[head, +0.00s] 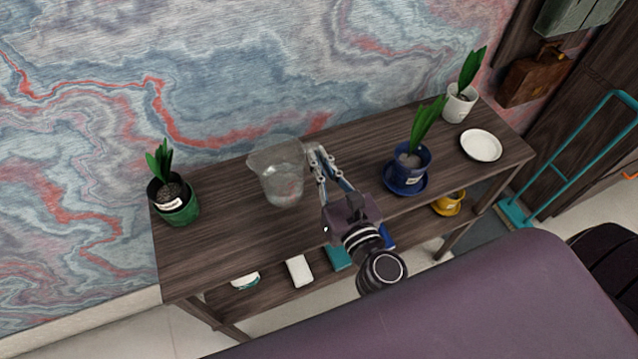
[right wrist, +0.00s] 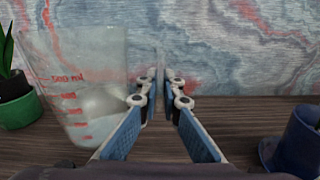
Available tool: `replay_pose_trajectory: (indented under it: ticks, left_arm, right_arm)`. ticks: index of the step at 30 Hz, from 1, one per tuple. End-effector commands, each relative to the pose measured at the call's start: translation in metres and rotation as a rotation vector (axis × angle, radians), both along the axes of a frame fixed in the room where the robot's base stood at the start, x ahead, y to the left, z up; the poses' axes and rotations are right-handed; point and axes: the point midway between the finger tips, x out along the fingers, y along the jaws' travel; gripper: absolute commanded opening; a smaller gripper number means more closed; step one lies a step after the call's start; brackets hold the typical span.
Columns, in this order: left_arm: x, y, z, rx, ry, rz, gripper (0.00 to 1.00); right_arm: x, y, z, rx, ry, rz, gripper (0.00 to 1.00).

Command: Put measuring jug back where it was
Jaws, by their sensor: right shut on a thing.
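The clear measuring jug (head: 277,176) is upright at the middle of the dark wooden console table (head: 240,235). In the right wrist view the jug (right wrist: 85,85) fills the left side, with red markings on its wall. My right gripper (head: 317,152) reaches in from the front, to the right of the jug. Its fingers (right wrist: 160,92) are shut on the jug's clear handle side. I cannot tell whether the jug's base touches the tabletop. My left gripper is not in view.
A green-potted plant (head: 180,209) stands at the left end. A blue-potted plant (head: 409,172), a white-potted plant (head: 460,104) and a white plate (head: 481,145) are to the right. The lower shelf holds a yellow cup (head: 449,203) and books. A purple surface (head: 480,310) is in front.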

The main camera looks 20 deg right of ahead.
Motion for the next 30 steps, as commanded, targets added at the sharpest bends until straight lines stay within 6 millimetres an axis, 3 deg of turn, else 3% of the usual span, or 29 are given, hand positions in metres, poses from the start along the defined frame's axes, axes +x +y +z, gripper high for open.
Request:
replay_pose_trajectory:
  ticks: [15,28,30]
  left_arm:
    - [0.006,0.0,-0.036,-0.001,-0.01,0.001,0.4]
    - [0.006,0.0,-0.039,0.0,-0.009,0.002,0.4]
    - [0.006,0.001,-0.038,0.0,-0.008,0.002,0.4]
  right_arm:
    - [0.0,0.0,-0.055,0.001,-0.003,0.001,0.0]
    - [0.0,0.0,-0.059,0.002,-0.003,0.0,0.0]
    - [0.0,0.0,-0.058,0.0,-0.001,0.0,0.12]
